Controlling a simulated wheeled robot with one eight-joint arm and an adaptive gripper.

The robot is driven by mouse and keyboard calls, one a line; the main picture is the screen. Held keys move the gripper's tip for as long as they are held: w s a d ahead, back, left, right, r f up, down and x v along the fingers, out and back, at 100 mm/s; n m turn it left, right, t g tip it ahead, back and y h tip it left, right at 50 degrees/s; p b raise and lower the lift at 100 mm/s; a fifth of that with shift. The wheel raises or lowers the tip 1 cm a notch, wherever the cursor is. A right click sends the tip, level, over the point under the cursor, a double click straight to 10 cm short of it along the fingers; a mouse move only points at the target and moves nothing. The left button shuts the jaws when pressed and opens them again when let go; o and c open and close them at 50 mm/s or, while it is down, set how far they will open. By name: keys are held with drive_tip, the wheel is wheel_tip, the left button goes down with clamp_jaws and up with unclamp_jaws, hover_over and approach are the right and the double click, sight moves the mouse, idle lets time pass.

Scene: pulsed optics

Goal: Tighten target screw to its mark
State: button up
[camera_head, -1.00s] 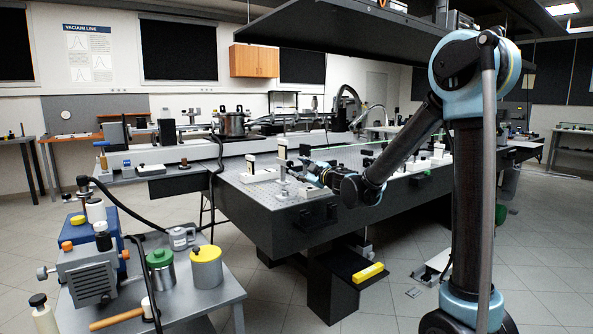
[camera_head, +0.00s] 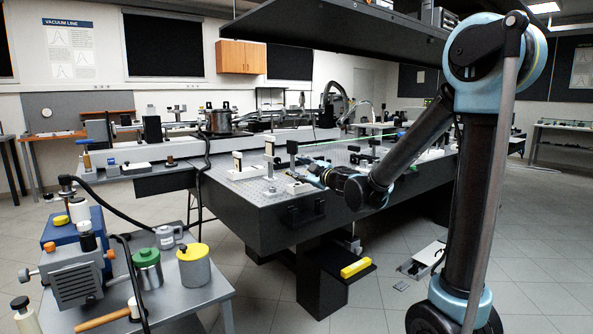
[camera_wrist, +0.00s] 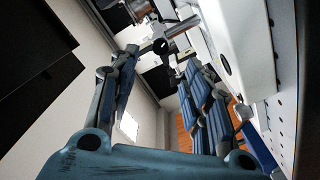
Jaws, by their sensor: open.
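My gripper (camera_head: 318,172) is over the near corner of the optical table (camera_head: 262,220), close to a small post mount (camera_head: 293,160). In the wrist view my gripper (camera_wrist: 160,60) is open, with its blue fingers apart. A metal post fitting with a dark, round-ended cross piece (camera_wrist: 160,45) shows beyond and between the fingertips, and no contact is visible. I cannot tell which part is the target screw, and no mark can be made out.
A white-based mount (camera_head: 245,172) stands left of my gripper. A long white block (camera_wrist: 222,45) lies close to the right finger. A green beam (camera_head: 345,138) runs above the table. A dark shelf (camera_head: 345,35) hangs overhead. A cart with a pump (camera_head: 75,275) stands at front left.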

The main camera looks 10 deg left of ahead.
wheel_tip(320, 180, up, 5)
drive_tip(key=w+d+m+t+h, duration=0.2)
drive_tip(key=w+m, duration=0.1)
drive_tip(key=m+g+h, duration=0.2)
drive_tip(key=m+g, duration=0.2)
drive_tip(key=m, duration=0.1)
approach(279, 160)
drive_tip(key=shift+x, duration=4.3)
drive_tip(key=shift+c, duration=0.3)
clamp_jaws()
